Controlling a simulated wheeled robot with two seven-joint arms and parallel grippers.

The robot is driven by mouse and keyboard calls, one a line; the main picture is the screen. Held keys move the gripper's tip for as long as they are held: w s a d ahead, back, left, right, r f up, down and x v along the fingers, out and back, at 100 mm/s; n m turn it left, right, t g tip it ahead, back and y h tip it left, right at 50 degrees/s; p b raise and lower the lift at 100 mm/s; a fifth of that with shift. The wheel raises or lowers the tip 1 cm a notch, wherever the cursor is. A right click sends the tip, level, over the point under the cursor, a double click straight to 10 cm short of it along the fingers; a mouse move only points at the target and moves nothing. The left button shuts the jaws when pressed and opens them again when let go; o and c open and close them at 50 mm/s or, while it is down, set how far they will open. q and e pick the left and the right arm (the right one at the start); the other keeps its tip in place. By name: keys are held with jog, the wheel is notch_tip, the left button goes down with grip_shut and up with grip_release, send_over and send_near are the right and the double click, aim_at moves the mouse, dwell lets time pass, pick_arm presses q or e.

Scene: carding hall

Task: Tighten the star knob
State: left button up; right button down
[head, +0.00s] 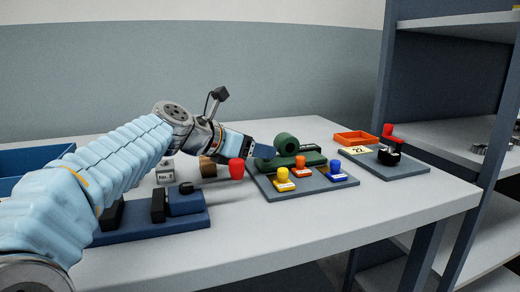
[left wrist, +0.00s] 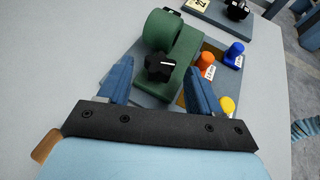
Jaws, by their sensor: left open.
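The black star knob (left wrist: 160,67) with a white mark sits on the front of a green housing (left wrist: 185,65) in the left wrist view. The housing also shows in the head view (head: 287,143), where the knob is hidden. It stands on a grey base plate (head: 312,190). My left gripper (head: 265,151) is at the housing's left side. In the left wrist view its two blue fingers (left wrist: 160,78) are apart, one on each side of the knob in the picture. Nothing is between them that I can see held; whether they touch the housing I cannot tell. My right gripper is not in view.
Yellow (head: 283,179), orange (head: 300,168) and blue (head: 336,167) pegs stand near the housing. A red knob (head: 237,168) is left of them. A blue fixture (head: 150,222) lies below my arm. Another plate (head: 405,168) bears a black knob (head: 389,157). The table's front right is clear.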

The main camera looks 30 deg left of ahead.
pick_arm(q)
jog(key=shift+x, duration=0.9)
jog(key=c, duration=1)
jog(key=m+h+p, duration=0.1)
jog(key=m+g+h+p, duration=0.1)
jog(key=p, duration=0.1)
jog(key=m+g+h+p, duration=0.1)
jog(key=p, duration=0.1)
jog(key=shift+w+a+r+m+h, duration=0.15)
jog(key=shift+a+r+m+h, duration=0.15)
jog(key=shift+r+m+h, duration=0.1)
jog(key=shift+c, duration=0.2)
jog(key=shift+f+m+g+h+p, duration=0.3)
jog(key=shift+m+h, duration=0.1)
jog(key=shift+f, duration=0.1)
jog(key=o, duration=1)
jog(key=shift+o, duration=0.2)
